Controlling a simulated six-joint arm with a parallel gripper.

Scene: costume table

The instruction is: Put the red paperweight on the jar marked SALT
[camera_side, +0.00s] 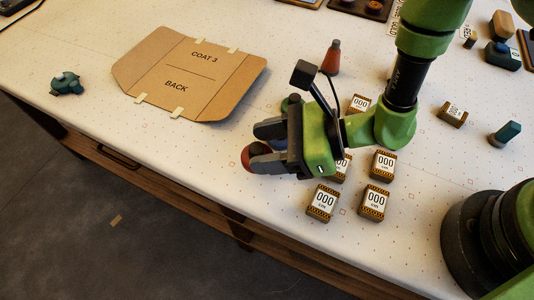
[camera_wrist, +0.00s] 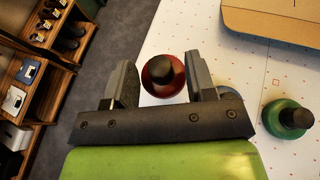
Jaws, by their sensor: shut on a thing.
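The red paperweight (camera_wrist: 157,86), round with a dark knob, sits between the two fingers of my gripper (camera_wrist: 163,82) in the wrist view. In the side view its red edge (camera_side: 247,160) shows at the fingertips of my gripper (camera_side: 264,146), and the rest is hidden behind the fingers. My gripper is shut on it, low over the front part of the table; I cannot tell if it touches the table. No jar with a readable SALT label shows in either view.
A green piece with a dark knob (camera_wrist: 286,118) stands right of my gripper in the wrist view. Several blocks marked 000 (camera_side: 322,203) lie near my gripper. A flat card reading COAT 3 BACK (camera_side: 190,75) lies left.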

